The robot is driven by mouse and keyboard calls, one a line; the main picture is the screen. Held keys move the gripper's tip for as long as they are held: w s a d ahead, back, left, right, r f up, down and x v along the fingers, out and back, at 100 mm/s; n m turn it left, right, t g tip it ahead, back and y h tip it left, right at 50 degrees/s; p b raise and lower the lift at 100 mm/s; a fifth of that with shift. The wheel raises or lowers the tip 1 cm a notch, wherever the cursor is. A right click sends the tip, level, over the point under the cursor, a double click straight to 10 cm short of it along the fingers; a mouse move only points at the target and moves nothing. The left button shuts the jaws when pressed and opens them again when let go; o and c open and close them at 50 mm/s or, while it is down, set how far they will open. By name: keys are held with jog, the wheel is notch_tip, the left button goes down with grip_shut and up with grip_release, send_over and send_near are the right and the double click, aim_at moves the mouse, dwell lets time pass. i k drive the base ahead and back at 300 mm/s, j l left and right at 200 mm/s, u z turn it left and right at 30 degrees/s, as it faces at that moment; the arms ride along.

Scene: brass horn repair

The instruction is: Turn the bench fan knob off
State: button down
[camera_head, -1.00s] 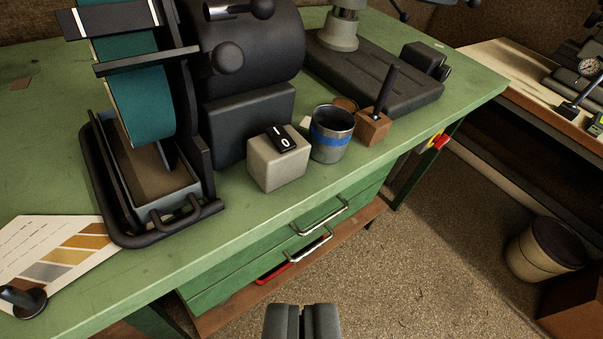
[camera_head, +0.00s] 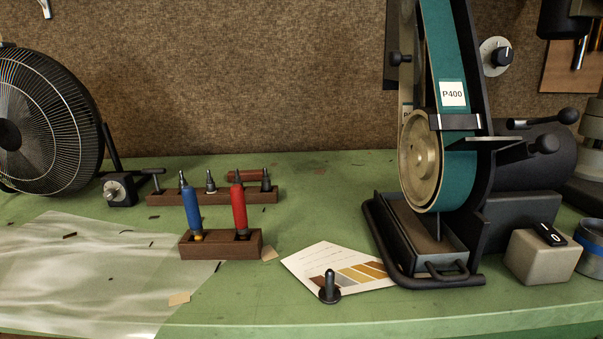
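The bench fan (camera_head: 45,125) stands at the far left of the green bench, with a black wire guard cut off by the picture's left edge. Its knob (camera_head: 116,190) is a small pale metal dial on the front of a black box at the foot of the fan, right of the guard. The dial's setting is too small to read. My gripper is outside the picture now, so its distance from the knob does not show.
A belt sander (camera_head: 440,150) with a switch box (camera_head: 540,256) stands at the right. A wooden block (camera_head: 221,246) holds blue- and red-handled tools right of the knob. A clear sheet (camera_head: 90,280) covers the front left. A colour card (camera_head: 335,272) lies mid-bench.

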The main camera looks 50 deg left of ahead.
aim_at(109, 195)
jog(key=u, duration=2.15)
